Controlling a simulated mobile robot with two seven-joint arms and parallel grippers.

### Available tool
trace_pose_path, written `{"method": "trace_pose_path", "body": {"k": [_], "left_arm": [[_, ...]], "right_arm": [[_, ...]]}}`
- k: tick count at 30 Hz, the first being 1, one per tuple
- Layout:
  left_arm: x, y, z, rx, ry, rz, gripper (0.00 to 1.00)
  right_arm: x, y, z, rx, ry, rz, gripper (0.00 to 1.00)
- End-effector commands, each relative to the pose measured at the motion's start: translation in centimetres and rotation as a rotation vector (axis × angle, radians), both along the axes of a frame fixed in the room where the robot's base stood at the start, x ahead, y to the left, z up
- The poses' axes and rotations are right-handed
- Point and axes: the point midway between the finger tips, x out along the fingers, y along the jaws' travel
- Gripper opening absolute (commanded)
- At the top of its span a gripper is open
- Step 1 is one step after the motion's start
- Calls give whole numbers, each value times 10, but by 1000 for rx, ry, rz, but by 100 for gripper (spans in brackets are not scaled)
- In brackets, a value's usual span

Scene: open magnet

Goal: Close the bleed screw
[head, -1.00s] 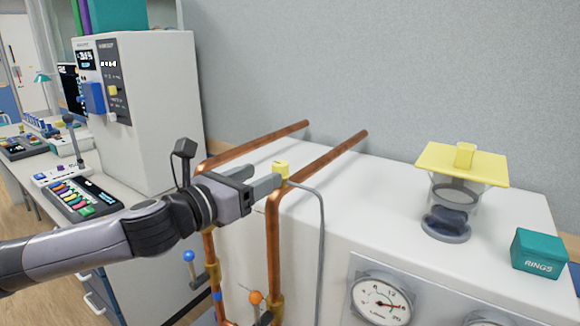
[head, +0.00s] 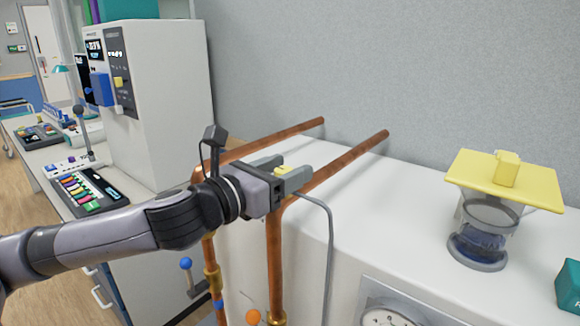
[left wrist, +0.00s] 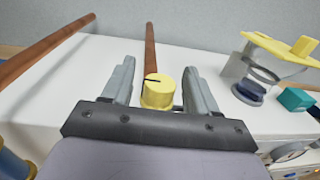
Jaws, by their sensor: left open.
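The bleed screw appears to be the yellow knob (head: 283,170) on top of the right copper pipe. In the left wrist view the knob (left wrist: 157,95) is round, with a dark line across its top. My left gripper (head: 294,166) is open, with one finger on each side of the knob. In the left wrist view the fingers of the gripper (left wrist: 160,67) stand apart from the knob, with a visible gap on both sides. The knob sits close to the palm. The knob's lower part is hidden in the head view. My right gripper is not in view.
Two copper pipes (head: 345,160) run back to the wall over a white housing (head: 390,215). A grey tube (head: 329,250) hangs beside the knob. A glass vessel with a yellow lid (head: 500,180) and a teal box (head: 568,285) stand to the right. A white cabinet (head: 165,100) is at left.

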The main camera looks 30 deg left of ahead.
Motion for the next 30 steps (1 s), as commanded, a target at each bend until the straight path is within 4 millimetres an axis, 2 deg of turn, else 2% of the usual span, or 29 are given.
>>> {"method": "trace_pose_path", "body": {"k": [8, 9, 13, 14, 23, 30], "left_arm": [[0, 0, 0, 0, -1, 0, 59], [0, 0, 0, 0, -1, 0, 52], [0, 0, 0, 0, -1, 0, 10], [0, 0, 0, 0, -1, 0, 8], [0, 1, 0, 1, 0, -20, 8], [0, 1, -1, 6, 0, -115, 8]], "right_arm": [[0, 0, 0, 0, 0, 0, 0], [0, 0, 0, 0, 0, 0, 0], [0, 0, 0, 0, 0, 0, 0], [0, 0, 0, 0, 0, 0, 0], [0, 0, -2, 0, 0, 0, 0], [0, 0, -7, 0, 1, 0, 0]]}}
